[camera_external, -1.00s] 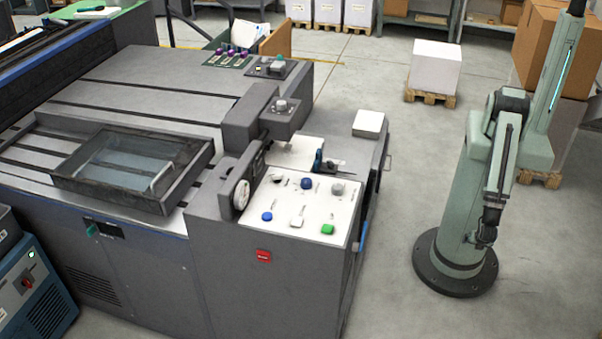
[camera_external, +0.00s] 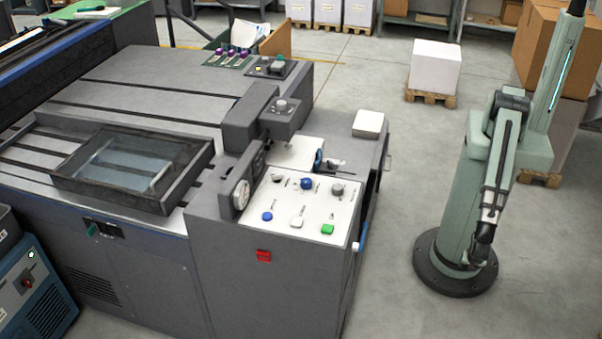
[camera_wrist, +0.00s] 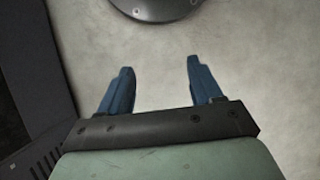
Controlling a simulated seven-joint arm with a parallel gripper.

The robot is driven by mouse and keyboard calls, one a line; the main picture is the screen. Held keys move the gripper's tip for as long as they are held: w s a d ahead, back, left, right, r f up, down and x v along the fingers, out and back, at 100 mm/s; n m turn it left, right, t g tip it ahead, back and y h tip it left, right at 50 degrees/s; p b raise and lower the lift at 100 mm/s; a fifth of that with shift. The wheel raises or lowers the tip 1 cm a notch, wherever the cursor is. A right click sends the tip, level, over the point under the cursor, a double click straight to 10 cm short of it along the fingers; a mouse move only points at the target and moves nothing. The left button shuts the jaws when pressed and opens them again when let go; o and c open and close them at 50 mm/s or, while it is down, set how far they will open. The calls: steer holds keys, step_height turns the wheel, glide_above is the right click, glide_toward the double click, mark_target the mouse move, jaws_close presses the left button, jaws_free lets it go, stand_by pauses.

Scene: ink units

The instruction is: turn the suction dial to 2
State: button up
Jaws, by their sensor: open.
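Another round knob (camera_external: 281,105) sits on a raised grey box behind. Labels are too small to read, so I cannot tell which is the suction dial or its setting. My gripper (camera_external: 481,256) hangs low beside my base, well right of the panel. In the wrist view, its two blue fingers (camera_wrist: 160,66) are apart with only floor between them.
The grey machine (camera_external: 165,85) fills the left and middle, with a dark-framed glass tray (camera_external: 125,165) on top. Clear floor (camera_external: 400,200) lies between machine and my base. A white stack on a pallet (camera_external: 434,68) and brown cartons (camera_external: 550,45) stand behind.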

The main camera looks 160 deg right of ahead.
steer(key=w+d+r+t, duration=0.1)
steer(key=w+d+r, duration=0.4)
steer(key=w, duration=0.4)
steer(key=w+d+r+t, duration=0.1)
steer(key=w+d+r, duration=0.35)
steer(key=w, duration=0.45)
steer(key=w+d+r+t, duration=0.1)
steer(key=w+d+r, duration=0.4)
steer(key=w, duration=0.5)
steer(key=w+d+r+t+h, duration=0.1)
steer(key=w+d+r, duration=0.4)
steer(key=d+r, duration=0.45)
steer(key=w+d+r+t, duration=0.1)
steer(key=w+d+r, duration=0.55)
steer(key=r, duration=0.65)
steer(key=w+d+r+t+h, duration=0.1)
steer(key=w+d+r, duration=0.3)
steer(key=d+r, duration=0.6)
step_height(320, 180, up, 15)
steer(key=m+g+y, duration=0.1)
steer(key=m, duration=0.4)
glide_above(307, 180)
step_height(307, 180, down, 13)
steer(key=shift+r, duration=0.2)
